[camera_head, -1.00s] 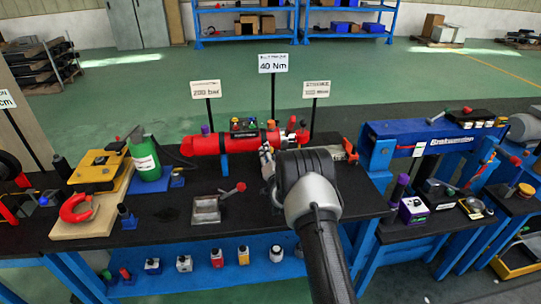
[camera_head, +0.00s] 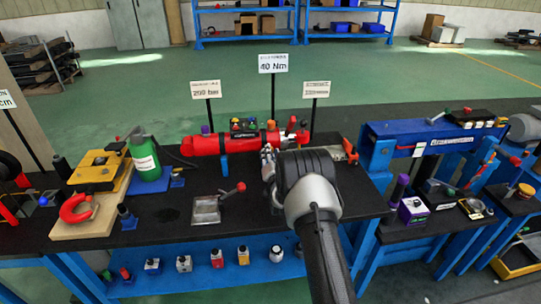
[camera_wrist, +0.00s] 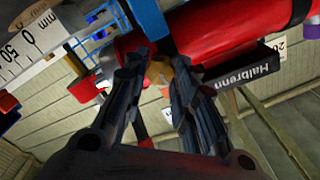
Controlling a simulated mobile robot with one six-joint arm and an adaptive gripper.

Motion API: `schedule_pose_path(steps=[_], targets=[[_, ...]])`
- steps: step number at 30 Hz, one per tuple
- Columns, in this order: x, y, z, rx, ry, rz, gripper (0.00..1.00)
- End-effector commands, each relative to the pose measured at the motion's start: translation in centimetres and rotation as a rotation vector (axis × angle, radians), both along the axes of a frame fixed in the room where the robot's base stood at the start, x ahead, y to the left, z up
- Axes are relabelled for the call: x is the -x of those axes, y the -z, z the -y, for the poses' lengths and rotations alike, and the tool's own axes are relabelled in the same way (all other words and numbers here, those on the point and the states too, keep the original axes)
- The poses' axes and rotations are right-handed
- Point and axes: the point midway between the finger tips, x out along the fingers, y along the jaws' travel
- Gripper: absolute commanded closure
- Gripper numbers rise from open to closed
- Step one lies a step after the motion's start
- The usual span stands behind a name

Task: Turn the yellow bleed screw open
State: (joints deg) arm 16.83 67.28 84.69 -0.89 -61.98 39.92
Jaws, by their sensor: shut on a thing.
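In the wrist view, my gripper (camera_wrist: 160,82) has both black fingers closed around a small yellow-orange piece, which appears to be the yellow bleed screw (camera_wrist: 158,70). Only part of the screw shows between the fingers, so its turn angle cannot be told. The screw sits by the red cylinder (camera_wrist: 225,30). In the head view, the red cylinder (camera_head: 205,144) lies across the back of the bench, and my gripper (camera_head: 268,160) is just in front of its right part. The screw is hidden there by my gripper and wrist.
Sign posts, one with a 40 Nm sign (camera_head: 273,63), stand behind the cylinder. A metal tray (camera_head: 206,211) and a red-knobbed lever (camera_head: 233,190) are to my gripper's left. A green bottle (camera_head: 145,160) stands farther left. A blue beam (camera_head: 425,135) is at right.

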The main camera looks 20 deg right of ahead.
Motion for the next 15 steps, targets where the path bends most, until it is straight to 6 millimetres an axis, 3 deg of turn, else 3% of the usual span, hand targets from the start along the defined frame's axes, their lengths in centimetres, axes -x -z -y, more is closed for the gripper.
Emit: schedule_pose_path(steps=[15], targets=[[0.00, 0.02, -0.02, 0.429, -0.001, -0.124, 0.98]])
